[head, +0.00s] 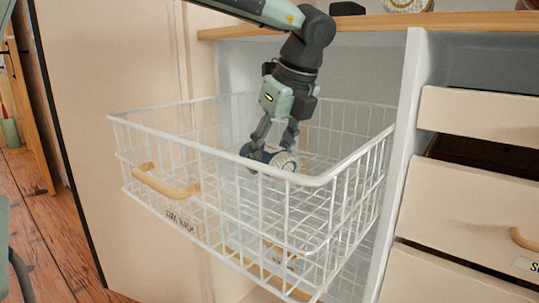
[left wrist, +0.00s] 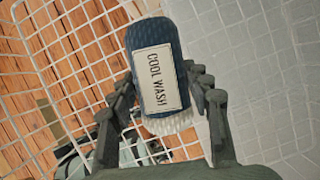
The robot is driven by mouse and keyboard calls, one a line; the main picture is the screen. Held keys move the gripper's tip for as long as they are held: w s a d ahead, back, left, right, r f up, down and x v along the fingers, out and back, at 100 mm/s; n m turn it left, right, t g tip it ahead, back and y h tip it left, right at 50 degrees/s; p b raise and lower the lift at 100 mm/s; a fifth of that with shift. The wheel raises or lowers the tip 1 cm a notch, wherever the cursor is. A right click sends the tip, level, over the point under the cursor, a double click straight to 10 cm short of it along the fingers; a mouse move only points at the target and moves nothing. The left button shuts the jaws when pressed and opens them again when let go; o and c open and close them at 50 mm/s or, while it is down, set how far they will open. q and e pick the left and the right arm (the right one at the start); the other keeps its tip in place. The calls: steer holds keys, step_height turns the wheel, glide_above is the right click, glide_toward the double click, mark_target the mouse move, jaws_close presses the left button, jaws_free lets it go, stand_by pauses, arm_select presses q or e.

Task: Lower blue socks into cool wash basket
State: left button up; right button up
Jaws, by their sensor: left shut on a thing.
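The blue socks (head: 250,152) are a dark blue roll with a white end, and they carry a label reading COOL WASH in the left wrist view (left wrist: 172,40). My left gripper (head: 270,155) points down inside the white wire basket (head: 225,155) and is shut on the socks, with a finger on each side. The basket is pulled out, with a wooden handle (head: 165,184) and a small label (head: 180,221) ending in WASH. The socks hang below the rim level; whether they touch the basket floor I cannot tell. My right gripper is not in view.
A second label (head: 280,255) shows below through the wires. A white upright panel (head: 405,150) stands right of the basket, beside drawers (head: 475,200), with a dark gap between two. A wooden shelf (head: 440,21) runs above and behind. The basket's visible floor looks empty.

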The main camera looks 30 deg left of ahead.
arm_select(q)
steer(key=shift+f+b, duration=1)
steer(key=shift+f, duration=0.15)
stand_by(0.4)
steer(key=o, duration=1.3)
steer(key=shift+c, duration=0.2)
steer(key=shift+r, duration=0.15)
steer(key=v, duration=1.2)
